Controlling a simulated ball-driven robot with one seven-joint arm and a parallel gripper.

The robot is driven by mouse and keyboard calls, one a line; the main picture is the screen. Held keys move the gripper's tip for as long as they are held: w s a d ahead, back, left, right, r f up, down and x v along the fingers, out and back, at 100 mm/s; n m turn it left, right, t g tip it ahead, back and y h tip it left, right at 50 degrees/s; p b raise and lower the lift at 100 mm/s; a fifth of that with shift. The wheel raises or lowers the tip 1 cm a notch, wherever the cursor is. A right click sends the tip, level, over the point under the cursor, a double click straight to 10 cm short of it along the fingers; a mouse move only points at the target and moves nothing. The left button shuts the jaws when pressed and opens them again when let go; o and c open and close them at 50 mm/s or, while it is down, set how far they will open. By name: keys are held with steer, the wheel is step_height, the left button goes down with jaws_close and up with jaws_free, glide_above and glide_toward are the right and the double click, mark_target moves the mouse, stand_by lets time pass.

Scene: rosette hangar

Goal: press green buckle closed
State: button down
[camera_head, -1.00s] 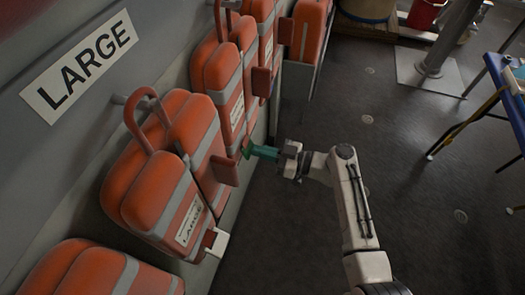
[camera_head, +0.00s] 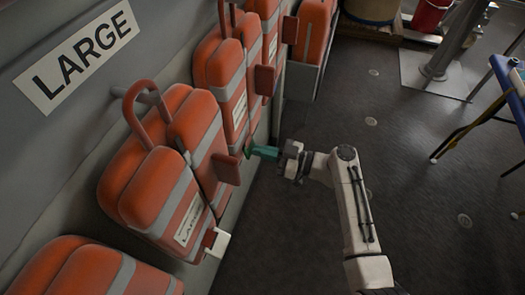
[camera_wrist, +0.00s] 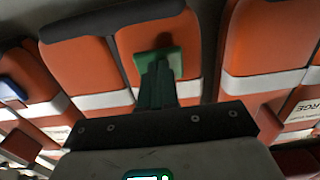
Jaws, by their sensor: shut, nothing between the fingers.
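The green buckle (camera_wrist: 170,58) sits against an orange life vest in the wrist view, straight ahead of my fingertips. In the head view, only a small green edge of the buckle (camera_head: 247,152) shows beside the second hanging vest. My gripper (camera_head: 254,151) points left at it, with its teal fingers shut together and nothing between them. In the wrist view, the fingers (camera_wrist: 157,68) overlap the lower middle of the buckle and hide part of it. The tips are touching it or very close; I cannot tell which. Whether the buckle is latched is not visible.
Orange vests (camera_head: 125,185) with grey bands hang in a row along the left wall under a LARGE sign (camera_head: 80,55). A white buckle (camera_head: 217,242) is on the near vest; a blue one (camera_wrist: 12,90) shows in the wrist view. The dark floor (camera_head: 400,220) at right is open, with a blue table (camera_head: 508,80) beyond.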

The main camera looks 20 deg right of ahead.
steer(key=shift+w+a, duration=0.2)
steer(key=shift+a, duration=0.05)
stand_by(0.4)
steer(key=b+v, duration=0.1)
steer(key=v, duration=0.8)
stand_by(0.9)
stand_by(0.6)
steer(key=s+a+f+m+g+h+p, duration=0.1)
steer(key=s+f+m+g+h, duration=0.2)
steer(key=s, duration=0.4)
steer(key=s+f+g+h+p, duration=0.1)
steer(key=s+f+g+h, duration=0.25)
steer(key=s, duration=0.35)
steer(key=s+d+r+m+g+h+p, duration=0.1)
steer(key=s+d+r+m+h, duration=0.1)
steer(key=s+d+m+h, duration=0.2)
steer(key=s+d+r+m+g+h+p, duration=0.1)
steer(key=s+d+r+m+g+h, duration=0.1)
steer(key=s, duration=0.9)
steer(key=shift+d+r+m+h+p, duration=0.3)
steer(key=shift+d+r+m+h, duration=0.5)
steer(key=shift+m+h, duration=0.35)
